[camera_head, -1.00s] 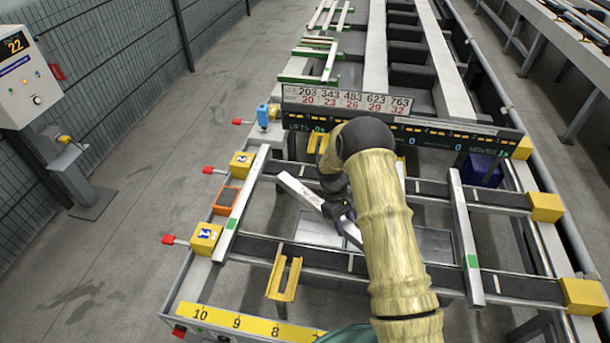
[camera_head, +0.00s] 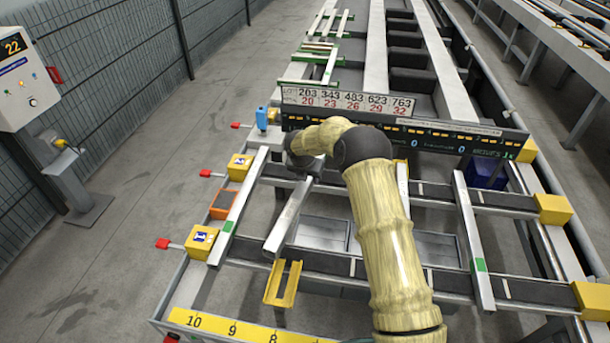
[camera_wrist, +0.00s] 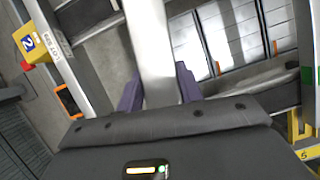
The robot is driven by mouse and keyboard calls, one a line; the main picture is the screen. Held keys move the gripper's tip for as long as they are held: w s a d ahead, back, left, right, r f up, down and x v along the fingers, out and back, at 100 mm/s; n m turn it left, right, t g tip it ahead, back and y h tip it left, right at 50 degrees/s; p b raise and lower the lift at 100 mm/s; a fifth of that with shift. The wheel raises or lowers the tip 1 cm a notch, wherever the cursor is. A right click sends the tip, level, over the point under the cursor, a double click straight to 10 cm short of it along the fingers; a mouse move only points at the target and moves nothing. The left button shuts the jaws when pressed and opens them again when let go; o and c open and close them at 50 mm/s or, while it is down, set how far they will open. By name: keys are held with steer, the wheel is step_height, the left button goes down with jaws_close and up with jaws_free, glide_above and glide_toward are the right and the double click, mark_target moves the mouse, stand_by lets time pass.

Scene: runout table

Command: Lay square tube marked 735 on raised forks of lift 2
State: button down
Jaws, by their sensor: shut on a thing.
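My gripper (camera_head: 303,166) is shut on a pale grey square tube (camera_head: 284,222). In the wrist view my gripper (camera_wrist: 158,88) has purple fingers on both sides of the tube (camera_wrist: 150,38). No number is readable on the tube. In the head view its near end is just above a yellow fork (camera_head: 283,284) in the picture; whether they touch is unclear. My arm and gripper hide the area of the far fork seen earlier. A yellow box marked 2 (camera_head: 240,167) stands at the table's left edge, and also shows in the wrist view (camera_wrist: 32,43).
A yellow box marked 1 (camera_head: 201,241) stands nearer. Grey bars with green marks lie across the dark rails, left (camera_head: 243,200) and right (camera_head: 470,236). A number board (camera_head: 345,103) crosses behind my gripper. Grey trays (camera_head: 322,233) lie below the rails.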

steer(key=shift+w+a+r+n+y, duration=0.45)
steer(key=shift+w+n, duration=0.25)
steer(key=shift+n, duration=0.2)
steer(key=shift+a, duration=0.1)
steer(key=shift+r, duration=0.15)
step_height(320, 180, down, 10)
steer(key=b, duration=0.4)
steer(key=shift+r, duration=0.1)
stand_by(0.4)
steer(key=c, duration=0.8)
jaws_free()
steer(key=shift+c, duration=0.2)
steer(key=shift+s, duration=0.1)
